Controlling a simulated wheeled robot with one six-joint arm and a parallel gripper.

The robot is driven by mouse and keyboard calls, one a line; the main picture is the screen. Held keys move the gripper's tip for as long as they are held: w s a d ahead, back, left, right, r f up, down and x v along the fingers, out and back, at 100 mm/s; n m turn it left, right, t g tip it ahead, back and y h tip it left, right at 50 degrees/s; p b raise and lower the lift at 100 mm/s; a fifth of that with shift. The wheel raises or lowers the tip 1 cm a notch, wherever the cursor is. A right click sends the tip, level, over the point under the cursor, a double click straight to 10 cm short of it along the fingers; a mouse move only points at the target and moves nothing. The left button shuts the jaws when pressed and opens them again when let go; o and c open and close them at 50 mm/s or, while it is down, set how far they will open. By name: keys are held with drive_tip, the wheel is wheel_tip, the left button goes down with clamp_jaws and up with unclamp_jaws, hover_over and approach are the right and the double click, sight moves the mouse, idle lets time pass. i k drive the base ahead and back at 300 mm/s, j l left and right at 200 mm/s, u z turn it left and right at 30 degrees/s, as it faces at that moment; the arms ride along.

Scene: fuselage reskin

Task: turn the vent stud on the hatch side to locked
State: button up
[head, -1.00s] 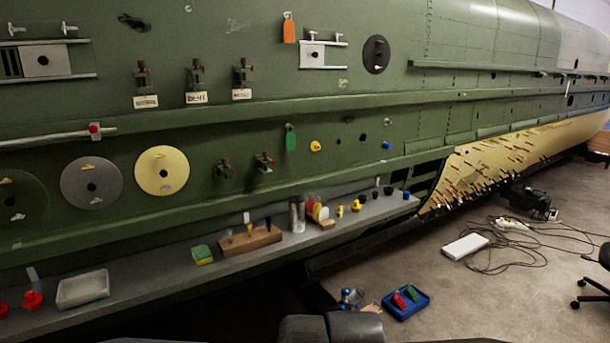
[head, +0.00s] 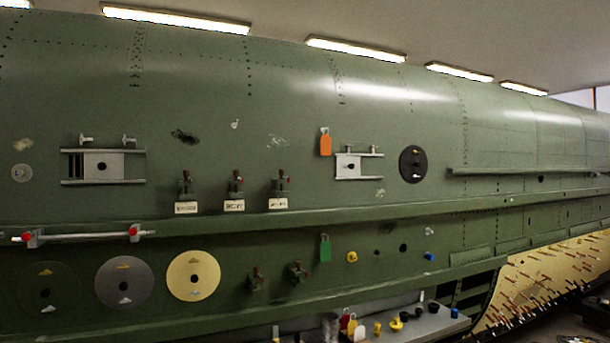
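Three stud-like fittings with dark red tops stand in a row on the green fuselage wall, at left (head: 185,186), middle (head: 235,184) and right (head: 280,184). Each has a white label below it, too small to read surely. Two similar fittings without labels sit lower, at left (head: 256,281) and right (head: 297,272). I cannot tell which one is the vent stud, or its setting. A sliding plate with a dark hole (head: 103,166) sits left of the row, and a smaller one (head: 349,166) sits right. My gripper is not in view.
Green (head: 44,287), grey (head: 124,283) and yellow (head: 193,276) discs sit low on the wall. A black disc (head: 413,164) is at right. Orange (head: 326,142) and green (head: 325,248) tags hang there. A grey shelf (head: 435,325) with small items juts out below.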

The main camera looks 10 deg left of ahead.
sight(82, 139)
drive_tip(key=u, duration=1.45)
